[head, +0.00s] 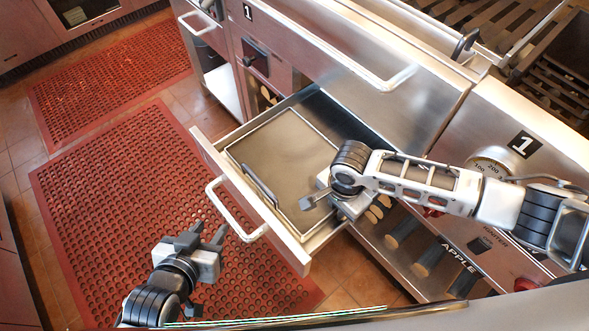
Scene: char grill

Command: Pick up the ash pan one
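The ash pan (280,150) is a flat, shallow metal tray with a raised rim and a dark handle (260,186) on its left side. It sits inside the pulled-out drawer (213,158). My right gripper (314,196) is at the pan's lower right edge, with a finger over the pan's surface. The wrist hides part of that edge, so I cannot tell whether it touches or holds the rim. My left gripper (210,236) is open and empty, with its fingers apart, lower left of the drawer and above the red mat.
The drawer's bar handle (232,212) sticks out toward the lower left. The grill cabinet (340,65) stands behind the drawer, with a second bar handle (392,80) above it. Perforated red mats (105,190) cover the open floor at left. A shelf with several bottles lies below right.

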